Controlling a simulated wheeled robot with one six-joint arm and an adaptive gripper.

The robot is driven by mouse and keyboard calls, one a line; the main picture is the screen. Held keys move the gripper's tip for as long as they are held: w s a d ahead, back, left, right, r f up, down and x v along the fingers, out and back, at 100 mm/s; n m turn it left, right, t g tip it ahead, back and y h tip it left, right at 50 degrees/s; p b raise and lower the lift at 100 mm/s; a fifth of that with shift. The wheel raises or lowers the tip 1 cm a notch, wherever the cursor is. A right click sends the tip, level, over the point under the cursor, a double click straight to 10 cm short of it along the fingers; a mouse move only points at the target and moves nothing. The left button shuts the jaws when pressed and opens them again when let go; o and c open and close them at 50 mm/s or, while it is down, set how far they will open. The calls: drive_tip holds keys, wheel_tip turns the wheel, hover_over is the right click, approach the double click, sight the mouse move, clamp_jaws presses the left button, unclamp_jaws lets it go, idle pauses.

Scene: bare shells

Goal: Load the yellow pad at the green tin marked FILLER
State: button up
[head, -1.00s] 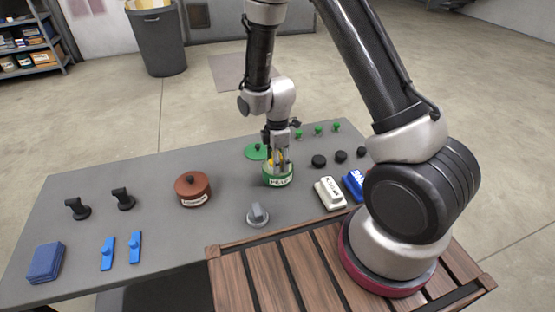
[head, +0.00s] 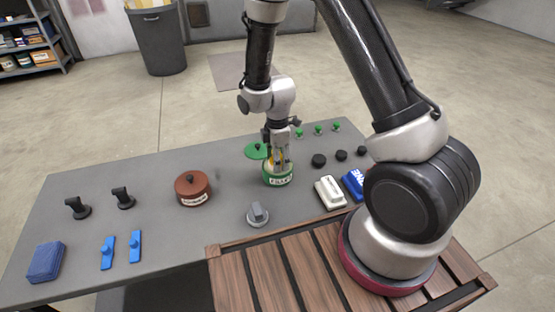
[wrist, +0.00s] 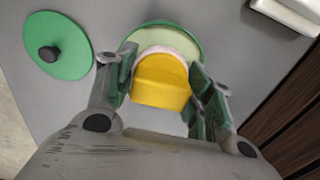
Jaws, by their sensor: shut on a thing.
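The green tin marked FILLER (head: 278,181) stands open on the grey table, and its round rim and pale inside (wrist: 172,35) show in the wrist view. My gripper (head: 279,165) points down at the tin's mouth. In the wrist view my gripper (wrist: 163,90) is shut on the yellow pad (wrist: 160,82), with one finger on each side. The pad's far edge has a pale, whitish rim and overlaps the tin's opening. How deep the pad sits in the tin is hard to tell. The green lid (head: 257,151) with a dark knob lies flat behind the tin.
A reddish-brown lidded tin (head: 193,190) stands to the left, and a grey knobbed piece (head: 258,215) in front. White (head: 330,193) and blue (head: 354,184) labelled blocks lie to the right. Black and green knobs stand behind them.

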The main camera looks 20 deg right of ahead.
drive_tip(key=shift+r, duration=3.4)
